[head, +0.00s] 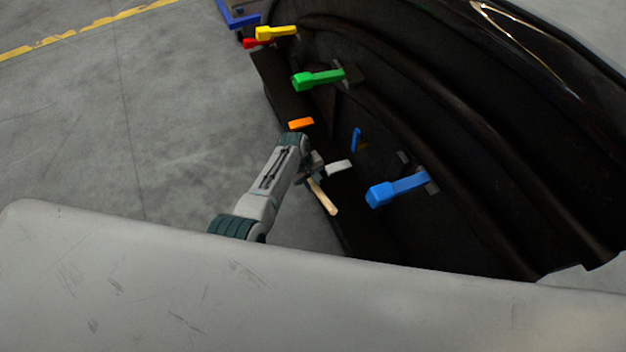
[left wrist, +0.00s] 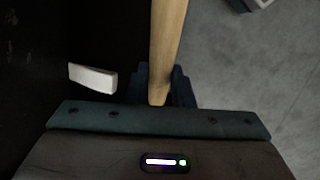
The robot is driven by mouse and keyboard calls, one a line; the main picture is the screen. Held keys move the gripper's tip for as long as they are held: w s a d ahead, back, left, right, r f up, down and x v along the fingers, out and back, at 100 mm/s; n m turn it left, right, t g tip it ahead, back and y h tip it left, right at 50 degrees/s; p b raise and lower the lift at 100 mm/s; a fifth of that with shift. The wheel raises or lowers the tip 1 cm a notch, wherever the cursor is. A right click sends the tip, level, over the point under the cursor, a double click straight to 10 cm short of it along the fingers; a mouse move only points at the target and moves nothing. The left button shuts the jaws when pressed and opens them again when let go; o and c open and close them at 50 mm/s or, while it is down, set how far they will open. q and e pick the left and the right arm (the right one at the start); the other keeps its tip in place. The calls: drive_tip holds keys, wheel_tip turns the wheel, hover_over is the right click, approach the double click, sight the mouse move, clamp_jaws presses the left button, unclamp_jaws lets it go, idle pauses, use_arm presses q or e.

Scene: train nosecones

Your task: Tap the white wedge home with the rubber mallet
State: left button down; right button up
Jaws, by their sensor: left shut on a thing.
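The white wedge (head: 339,167) is a small pale block against the dark inner side of the nosecone, just right of my left gripper (head: 314,177). It also shows in the left wrist view (left wrist: 92,77), left of the gripper and apart from it. My left gripper (left wrist: 160,88) is shut on the mallet's wooden handle (left wrist: 167,45). In the head view the handle (head: 324,199) slants down to the right from the jaws. I cannot make out the mallet's head in either view. My right gripper is not in view.
The black curved nosecone (head: 470,150) fills the right side. An orange block (head: 301,123), a small blue piece (head: 356,139), and green (head: 318,78), yellow (head: 275,33) and blue (head: 397,187) clamp-like pieces sit along it. Grey floor (head: 130,120) is clear at left.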

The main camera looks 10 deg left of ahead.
use_arm(q)
drive_tip(key=shift+v, duration=0.9)
drive_tip(key=shift+s+a+r, duration=0.15)
drive_tip(key=shift+r, duration=0.45)
drive_tip(key=shift+s+a+r, duration=0.15)
drive_tip(key=shift+s+r, duration=0.05)
drive_tip(key=shift+r, duration=0.4)
drive_tip(key=shift+s+a+r, duration=0.1)
drive_tip(key=shift+s+r, duration=0.05)
drive_tip(key=shift+r, duration=0.45)
